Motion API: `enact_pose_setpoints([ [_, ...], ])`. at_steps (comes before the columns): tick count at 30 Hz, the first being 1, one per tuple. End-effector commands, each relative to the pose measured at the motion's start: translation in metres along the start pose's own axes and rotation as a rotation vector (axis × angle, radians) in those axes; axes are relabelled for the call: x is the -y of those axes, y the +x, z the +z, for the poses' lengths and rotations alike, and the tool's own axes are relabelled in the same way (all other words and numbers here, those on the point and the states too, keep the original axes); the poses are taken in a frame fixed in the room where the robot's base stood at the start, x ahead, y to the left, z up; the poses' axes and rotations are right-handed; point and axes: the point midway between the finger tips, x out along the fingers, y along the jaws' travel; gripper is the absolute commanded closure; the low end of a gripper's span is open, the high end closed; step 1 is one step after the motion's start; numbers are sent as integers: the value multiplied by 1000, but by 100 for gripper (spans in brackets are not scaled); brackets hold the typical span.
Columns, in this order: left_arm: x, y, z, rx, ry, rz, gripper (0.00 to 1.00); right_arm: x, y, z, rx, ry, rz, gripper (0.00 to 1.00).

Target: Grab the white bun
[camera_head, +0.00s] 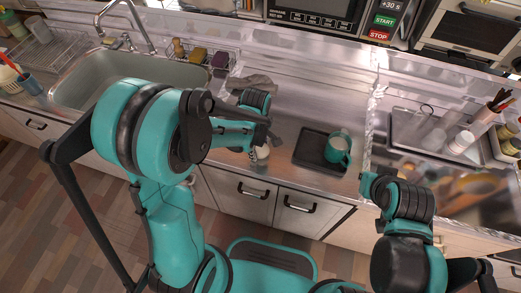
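A small whitish object that looks like the white bun (260,154) is at the counter's front edge, in the middle of the view. My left gripper (263,138) is just above it, dark and partly covered by my own teal arm. I cannot tell whether its fingers touch the bun or are apart, or how far they are open. My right arm comes in from the lower right, and its fingers cannot be made out.
A black tray (309,148) with a teal mug (338,147) stands right of the bun. A sink (88,78) is at the left, with a wire rack (205,58) behind. A metal dish tray (410,128) is at the right. Cabinets lie below the counter.

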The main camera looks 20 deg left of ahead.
Motion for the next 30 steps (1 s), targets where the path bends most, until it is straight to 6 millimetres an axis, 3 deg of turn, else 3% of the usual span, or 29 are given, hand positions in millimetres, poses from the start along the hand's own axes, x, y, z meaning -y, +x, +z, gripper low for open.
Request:
enact_pose_setpoints([
  [1,0,0,0,0,0,0,70,0,0,0,0,0,0,100],
  [2,0,0,0,0,0,0,77,0,0,0,0,0,0,100],
  [14,0,-5,0,0,0,0,78,0,-2,-2,0,0,0,100],
  [23,-2,-49,1,0,0,0,78,0,-22,-16,0,0,0,100],
  [30,22,-80,53,0,7,0,78,0,-37,-26,0,0,0,100],
])
